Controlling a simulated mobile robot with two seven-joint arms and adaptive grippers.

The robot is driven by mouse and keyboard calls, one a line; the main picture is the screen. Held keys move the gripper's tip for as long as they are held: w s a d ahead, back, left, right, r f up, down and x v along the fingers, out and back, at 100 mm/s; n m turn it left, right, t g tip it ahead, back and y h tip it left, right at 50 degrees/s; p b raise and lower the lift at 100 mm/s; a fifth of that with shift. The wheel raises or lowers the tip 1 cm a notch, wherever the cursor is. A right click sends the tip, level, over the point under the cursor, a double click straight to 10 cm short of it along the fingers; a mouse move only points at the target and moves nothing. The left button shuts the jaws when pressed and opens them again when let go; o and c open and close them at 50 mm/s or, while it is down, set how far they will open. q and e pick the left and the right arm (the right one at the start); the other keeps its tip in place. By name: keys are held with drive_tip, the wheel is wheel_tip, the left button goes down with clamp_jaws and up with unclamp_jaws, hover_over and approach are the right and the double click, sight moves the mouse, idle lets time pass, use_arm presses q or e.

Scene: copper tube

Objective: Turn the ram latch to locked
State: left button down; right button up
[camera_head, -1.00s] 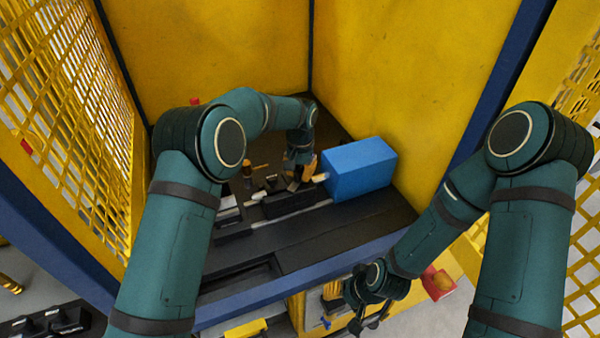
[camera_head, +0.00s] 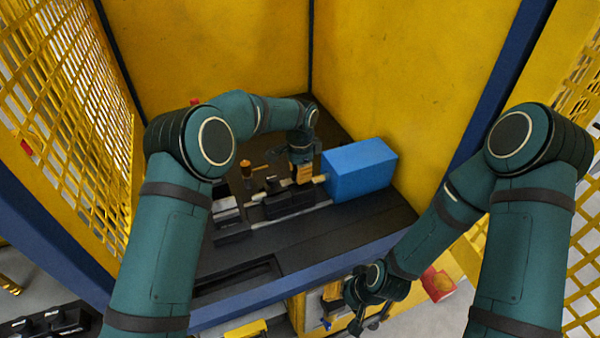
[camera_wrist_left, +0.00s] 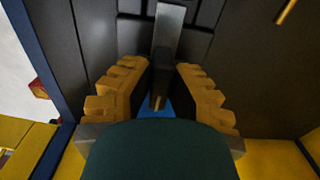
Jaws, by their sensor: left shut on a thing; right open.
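My left gripper (camera_head: 303,178) points down at the black fixture block (camera_head: 290,202), just left of the blue box (camera_head: 360,170). In the left wrist view its yellow ridged fingers (camera_wrist_left: 162,95) stand on both sides of a dark upright piece (camera_wrist_left: 162,68), and it is shut on this piece. The piece appears to be the ram latch; its lower part and exact angle are hidden. A pale rod (camera_head: 319,178) runs from the gripper toward the blue box. My right gripper (camera_head: 370,318) is open and empty, low in front of the bench edge.
An orange-topped knob (camera_head: 254,169) stands left of the fixture. A grey metal block (camera_head: 226,210) lies further left. Yellow panels (camera_head: 400,70) close off the back and right, and yellow mesh (camera_head: 70,110) the left.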

use_arm(q)
drive_tip(key=shift+s+f, duration=0.1)
idle(0.4)
drive_tip(key=c, duration=0.9)
unclamp_jaws()
drive_tip(key=shift+c, duration=0.2)
wheel_tip(320, 180, up, 12)
